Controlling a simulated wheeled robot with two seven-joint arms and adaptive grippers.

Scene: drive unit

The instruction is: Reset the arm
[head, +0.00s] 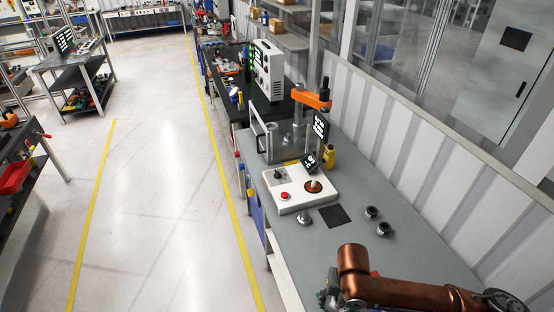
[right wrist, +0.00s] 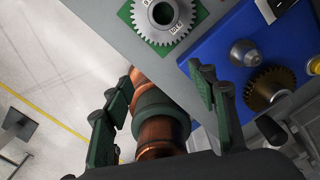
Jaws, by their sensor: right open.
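My right arm, copper-coloured, comes into the head view at the bottom right above the near end of the grey bench (head: 385,256). My right gripper (head: 328,291) is at the bottom edge of that view, partly hidden by the arm. In the right wrist view my right gripper (right wrist: 164,80) has its two dark green fingers apart, and I see nothing gripped. A copper arm link with a dark green band shows behind the gap between them; it looks like part of my own body. My left gripper is in neither view.
The bench holds a white control box (head: 300,188), a black pad (head: 334,215), small metal parts (head: 383,228) and a fixture with an orange arm (head: 311,98). The wrist view shows a grey gear (right wrist: 150,29) on green and a blue tray (right wrist: 222,52) with a brown gear.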

